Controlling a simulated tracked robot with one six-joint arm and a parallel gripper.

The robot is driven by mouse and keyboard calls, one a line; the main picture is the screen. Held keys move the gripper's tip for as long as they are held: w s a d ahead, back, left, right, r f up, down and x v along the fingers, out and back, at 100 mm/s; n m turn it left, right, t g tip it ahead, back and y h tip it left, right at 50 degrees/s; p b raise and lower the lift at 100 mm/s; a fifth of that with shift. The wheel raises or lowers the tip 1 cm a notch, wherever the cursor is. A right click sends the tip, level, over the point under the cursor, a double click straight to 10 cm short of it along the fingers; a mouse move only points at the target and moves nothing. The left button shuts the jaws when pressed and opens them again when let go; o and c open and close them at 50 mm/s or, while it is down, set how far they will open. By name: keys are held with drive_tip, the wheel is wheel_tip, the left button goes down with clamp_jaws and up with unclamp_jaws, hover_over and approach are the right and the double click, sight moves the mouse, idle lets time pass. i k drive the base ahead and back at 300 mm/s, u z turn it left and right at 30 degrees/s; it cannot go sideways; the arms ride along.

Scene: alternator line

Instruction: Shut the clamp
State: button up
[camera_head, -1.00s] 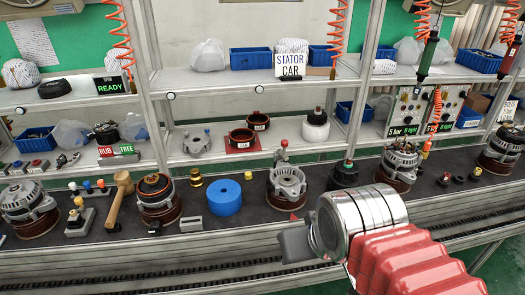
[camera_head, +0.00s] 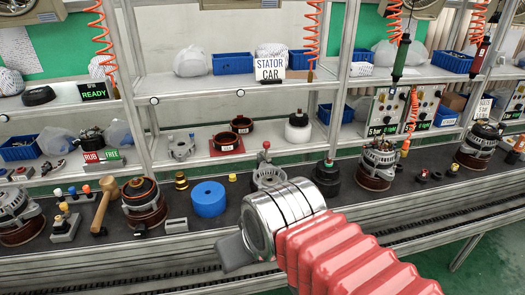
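My gripper (camera_head: 234,252) shows only as a grey block at the left end of my metal wrist, above the front edge of the bench. Its fingers are mostly hidden, so I cannot tell whether it is open or shut. Behind the wrist stands a grey alternator housing (camera_head: 266,176) with a red-knobbed upright lever (camera_head: 265,150); its lower part is hidden. I cannot tell for certain which of these is the clamp. My gripper appears apart from both.
A blue roll (camera_head: 208,198), a grey block (camera_head: 176,225) and a wooden mallet (camera_head: 106,202) lie left of my arm. A black round part (camera_head: 327,182) and an alternator (camera_head: 378,165) stand behind and right. Shelf posts rise behind the bench.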

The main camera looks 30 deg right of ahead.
sight(267, 144)
drive_tip(key=z, duration=0.05)
drive_tip(key=i, duration=1)
drive_tip(key=u, duration=0.05)
